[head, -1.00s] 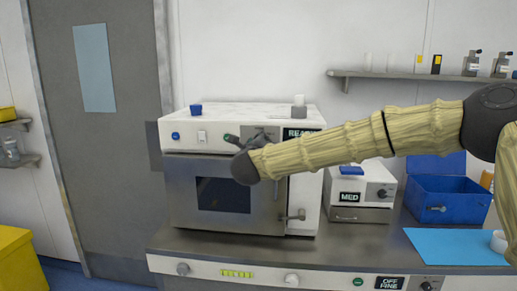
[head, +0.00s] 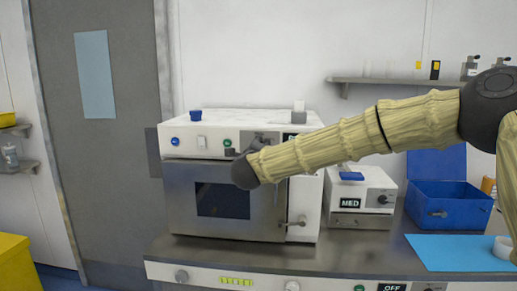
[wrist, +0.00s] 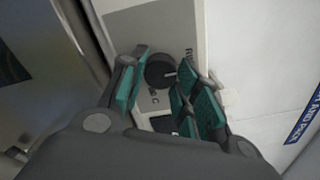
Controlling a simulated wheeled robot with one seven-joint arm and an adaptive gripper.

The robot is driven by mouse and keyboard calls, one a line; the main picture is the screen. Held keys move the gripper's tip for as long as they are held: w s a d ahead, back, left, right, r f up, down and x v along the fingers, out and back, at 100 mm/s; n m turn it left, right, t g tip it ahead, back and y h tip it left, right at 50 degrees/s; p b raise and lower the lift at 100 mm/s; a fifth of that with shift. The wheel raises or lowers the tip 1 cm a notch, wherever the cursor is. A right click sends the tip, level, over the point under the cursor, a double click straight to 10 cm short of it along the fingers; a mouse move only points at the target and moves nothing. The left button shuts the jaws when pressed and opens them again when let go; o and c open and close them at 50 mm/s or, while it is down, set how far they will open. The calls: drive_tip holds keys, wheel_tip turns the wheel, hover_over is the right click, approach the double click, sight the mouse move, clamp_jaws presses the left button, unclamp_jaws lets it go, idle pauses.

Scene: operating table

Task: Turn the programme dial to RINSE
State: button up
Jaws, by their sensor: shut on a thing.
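The programme dial (wrist: 160,72) is a dark round knob with a pale pointer line, on the light front panel of the white-and-steel machine (head: 195,191). In the wrist view my gripper (wrist: 162,82) has its green-padded fingers on either side of the dial and is shut on it.
A blue button (head: 175,141) and a white switch (head: 201,142) sit left on the panel. A smaller white unit marked MED (head: 350,203) and an open blue box (head: 448,205) stand to the right. A door handle (head: 297,222) sticks out below my arm.

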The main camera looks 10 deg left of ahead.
drive_tip(key=shift+f, duration=0.1)
drive_tip(key=o, duration=1)
drive_tip(key=shift+s, duration=0.15)
drive_tip(key=s, duration=1.1)
drive_tip(key=shift+s+d, duration=0.1)
drive_tip(key=shift+s, duration=0.3)
